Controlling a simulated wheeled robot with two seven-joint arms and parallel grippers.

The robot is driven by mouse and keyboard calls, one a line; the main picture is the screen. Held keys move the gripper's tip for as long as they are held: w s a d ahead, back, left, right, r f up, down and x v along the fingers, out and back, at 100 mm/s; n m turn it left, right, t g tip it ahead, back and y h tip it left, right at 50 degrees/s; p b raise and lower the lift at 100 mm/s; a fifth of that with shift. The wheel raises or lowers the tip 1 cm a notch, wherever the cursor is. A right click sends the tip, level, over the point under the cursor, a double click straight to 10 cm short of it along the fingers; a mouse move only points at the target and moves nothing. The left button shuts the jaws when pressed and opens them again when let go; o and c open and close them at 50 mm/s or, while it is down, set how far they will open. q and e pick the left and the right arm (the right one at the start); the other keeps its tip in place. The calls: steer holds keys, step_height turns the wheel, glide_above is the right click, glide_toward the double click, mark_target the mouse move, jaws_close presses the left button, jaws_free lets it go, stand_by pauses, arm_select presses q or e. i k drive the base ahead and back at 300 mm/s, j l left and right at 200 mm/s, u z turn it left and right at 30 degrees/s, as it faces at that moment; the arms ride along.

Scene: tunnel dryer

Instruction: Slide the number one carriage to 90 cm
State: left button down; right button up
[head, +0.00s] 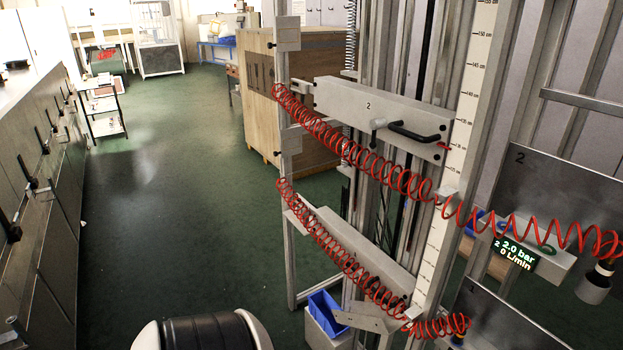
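A vertical frame of metal rails stands at the right with two grey carriages on it. Neither of my grippers is in view.
Red coiled hoses (350,150) stretch across the front of the rails. Panels marked 2 (585,190) and 1 (505,325) stand at the right, with a display reading 2.0 bar. A blue bin (327,312) sits low by the frame. Green floor (190,200) is clear at left.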

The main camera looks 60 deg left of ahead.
mark_target(391, 275)
steer(key=u, duration=1.8)
